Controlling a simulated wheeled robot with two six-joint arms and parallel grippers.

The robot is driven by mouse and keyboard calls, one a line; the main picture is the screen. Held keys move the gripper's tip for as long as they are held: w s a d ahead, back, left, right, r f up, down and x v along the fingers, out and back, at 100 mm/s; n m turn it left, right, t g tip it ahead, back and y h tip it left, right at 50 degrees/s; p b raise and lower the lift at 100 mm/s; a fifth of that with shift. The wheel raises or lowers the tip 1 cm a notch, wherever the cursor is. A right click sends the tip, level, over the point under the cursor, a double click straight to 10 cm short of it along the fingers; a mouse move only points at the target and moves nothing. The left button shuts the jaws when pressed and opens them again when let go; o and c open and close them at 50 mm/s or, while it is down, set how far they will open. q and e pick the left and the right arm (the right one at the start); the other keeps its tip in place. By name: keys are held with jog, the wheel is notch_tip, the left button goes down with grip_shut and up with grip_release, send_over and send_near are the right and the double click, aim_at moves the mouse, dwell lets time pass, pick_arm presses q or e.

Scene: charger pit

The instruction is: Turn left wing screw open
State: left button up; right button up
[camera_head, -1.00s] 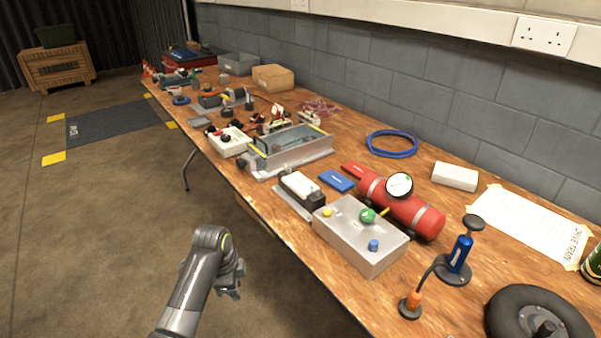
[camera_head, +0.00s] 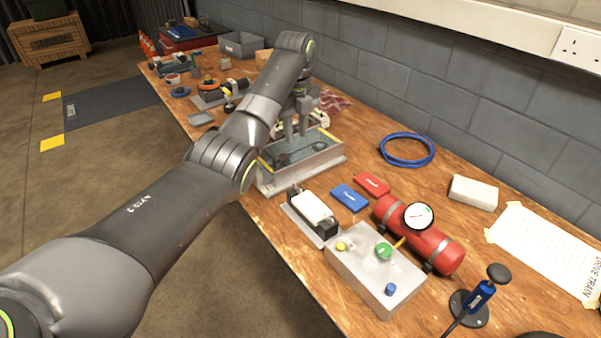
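My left arm comes in from the left and reaches across the workbench. My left gripper (camera_head: 297,134) points down over the grey metal box (camera_head: 310,160) with yellow-edged rims. Its two fingers show a small gap between them, with nothing seen held. Dark round parts show inside the box below the fingers, but I cannot tell whether one is the left wing screw. My arm hides the bench area left of the box. My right gripper is not in view.
Near the box are a black-and-white device (camera_head: 313,208), a grey button box (camera_head: 375,270), blue (camera_head: 349,197) and red (camera_head: 371,185) cards, and a red cylinder with gauge (camera_head: 430,245). A blue cable coil (camera_head: 407,149) lies behind. The block wall bounds the bench's back.

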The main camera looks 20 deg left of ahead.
aim_at(296, 185)
pick_arm(q)
notch_tip(296, 185, down, 17)
dwell(0.4)
grip_shut()
